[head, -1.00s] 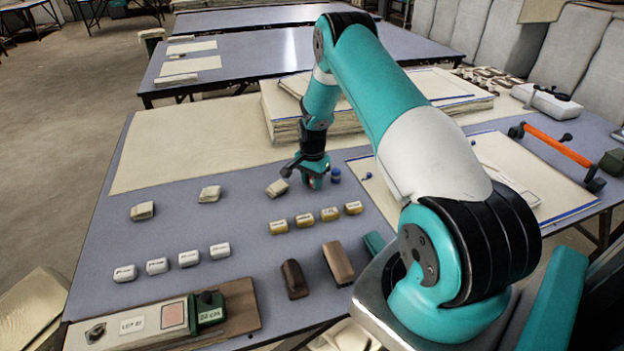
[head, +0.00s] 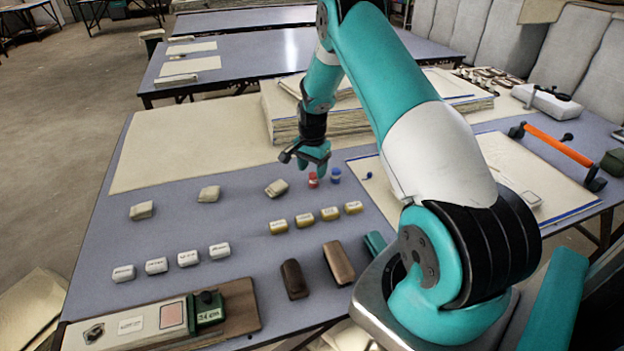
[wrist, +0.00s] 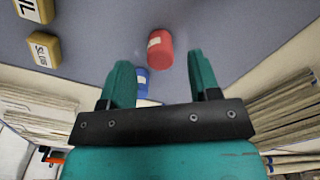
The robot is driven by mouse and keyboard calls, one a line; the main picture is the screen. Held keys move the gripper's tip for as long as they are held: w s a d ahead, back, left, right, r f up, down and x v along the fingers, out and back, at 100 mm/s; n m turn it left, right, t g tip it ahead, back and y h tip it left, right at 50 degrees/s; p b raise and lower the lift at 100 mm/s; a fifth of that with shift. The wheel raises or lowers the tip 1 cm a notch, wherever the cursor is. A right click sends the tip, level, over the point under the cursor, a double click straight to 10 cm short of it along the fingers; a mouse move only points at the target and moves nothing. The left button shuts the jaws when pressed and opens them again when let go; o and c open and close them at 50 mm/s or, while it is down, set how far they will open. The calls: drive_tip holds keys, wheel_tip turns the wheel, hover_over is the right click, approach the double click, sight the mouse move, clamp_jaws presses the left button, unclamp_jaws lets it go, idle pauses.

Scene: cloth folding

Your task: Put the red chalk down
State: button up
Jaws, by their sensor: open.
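The red chalk (head: 313,180) stands upright on the blue-grey table, just left of the blue chalk (head: 336,175). My gripper (head: 312,172) is above the red chalk, open and empty. In the wrist view the red chalk (wrist: 160,48) with its pale label lies beyond the open fingertips of my gripper (wrist: 160,70), apart from them. The blue chalk (wrist: 142,80) shows partly behind the left finger in that view.
A pale grey block (head: 276,187) sits left of the red chalk. Several yellow labelled blocks (head: 304,220) stand in front of it. A cloth stack (head: 290,128) rises behind. A cream board (head: 400,200) lies to the right.

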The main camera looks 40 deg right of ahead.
sight(312, 175)
wheel_tip(312, 175, up, 7)
drive_tip(key=s+a+r+n+t+y, duration=0.1)
drive_tip(key=s+a+r+n, duration=0.2)
drive_tip(key=a+r+n, duration=0.65)
drive_tip(key=s+a+r+n+y, duration=0.15)
drive_tip(key=s+a+r, duration=0.4)
drive_tip(key=a, duration=0.95)
drive_tip(key=s+a+r+n, duration=0.2)
drive_tip(key=s+a+n, duration=0.2)
drive_tip(key=s, duration=0.2)
drive_tip(key=s+a+r+n+y, duration=0.1)
drive_tip(key=s+a+r+n, duration=0.2)
drive_tip(key=s, duration=0.4)
drive_tip(key=s+a+r+n+g, duration=0.1)
drive_tip(key=s+a+r+n, duration=0.2)
drive_tip(key=s+a+n, duration=0.2)
drive_tip(key=shift+s+a+y+p, duration=0.35)
drive_tip(key=shift+s+a+p, duration=0.15)
drive_tip(key=shift+s, duration=0.45)
drive_tip(key=shift+o, duration=0.4)
drive_tip(key=shift+r, duration=0.1)
